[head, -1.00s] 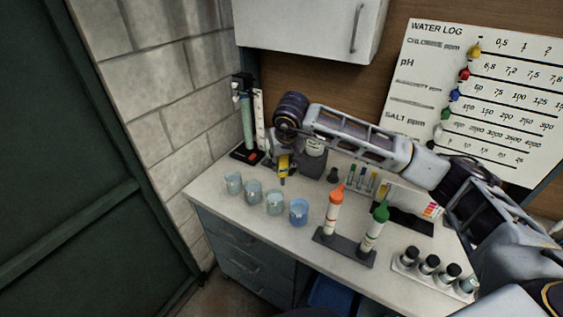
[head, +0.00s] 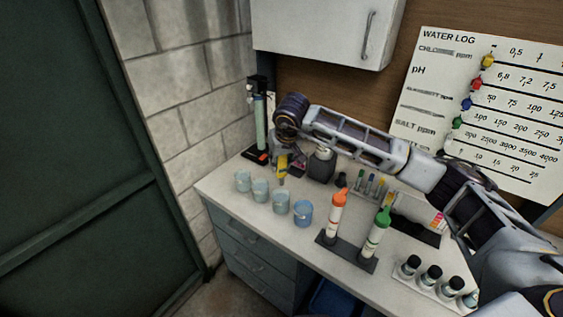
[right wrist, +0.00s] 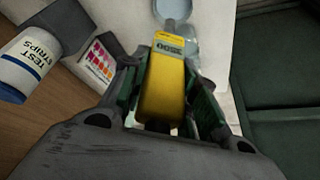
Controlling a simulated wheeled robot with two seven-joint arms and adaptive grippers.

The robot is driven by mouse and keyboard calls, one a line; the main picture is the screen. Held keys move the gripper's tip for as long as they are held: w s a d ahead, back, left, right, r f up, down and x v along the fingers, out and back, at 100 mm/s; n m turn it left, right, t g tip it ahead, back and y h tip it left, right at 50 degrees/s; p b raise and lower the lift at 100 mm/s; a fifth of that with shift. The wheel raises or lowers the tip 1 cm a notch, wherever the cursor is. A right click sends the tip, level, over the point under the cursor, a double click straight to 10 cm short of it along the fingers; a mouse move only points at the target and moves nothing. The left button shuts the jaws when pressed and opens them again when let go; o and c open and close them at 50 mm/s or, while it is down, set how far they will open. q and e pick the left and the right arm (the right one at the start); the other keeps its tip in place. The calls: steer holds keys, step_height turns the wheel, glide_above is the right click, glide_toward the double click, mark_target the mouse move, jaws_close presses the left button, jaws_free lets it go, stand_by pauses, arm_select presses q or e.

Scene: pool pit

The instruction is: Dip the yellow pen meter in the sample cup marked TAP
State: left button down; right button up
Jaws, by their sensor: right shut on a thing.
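My right gripper (head: 283,164) is shut on the yellow pen meter (head: 282,169), which points tip down above the counter, just behind the row of cups. In the right wrist view the yellow pen meter (right wrist: 165,85) sits between the fingers, its far end overlapping the cups in the picture. Several clear sample cups stand in a row: a leftmost cup (head: 243,181), a second cup (head: 260,190), a third cup (head: 280,202) and a bluer right-end cup (head: 302,213). I cannot read any TAP mark on them. My left gripper is not in view.
A stand with a green tube (head: 260,122) is at the back left of the counter (head: 225,188). A test strips bottle (right wrist: 25,62) is behind the gripper. Orange-capped (head: 337,214) and green-capped (head: 377,232) bottles stand on a dark rack, right of the cups.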

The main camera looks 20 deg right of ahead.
mark_target(280, 178)
steer(key=shift+w+a, duration=0.15)
steer(key=shift+f, duration=0.2)
stand_by(0.6)
steer(key=shift+f+b, duration=0.6)
steer(key=shift+f, duration=1.15)
steer(key=shift+f+b, duration=1.75)
steer(key=shift+f, duration=0.35)
steer(key=shift+f+b, duration=0.55)
steer(key=shift+f, duration=0.1)
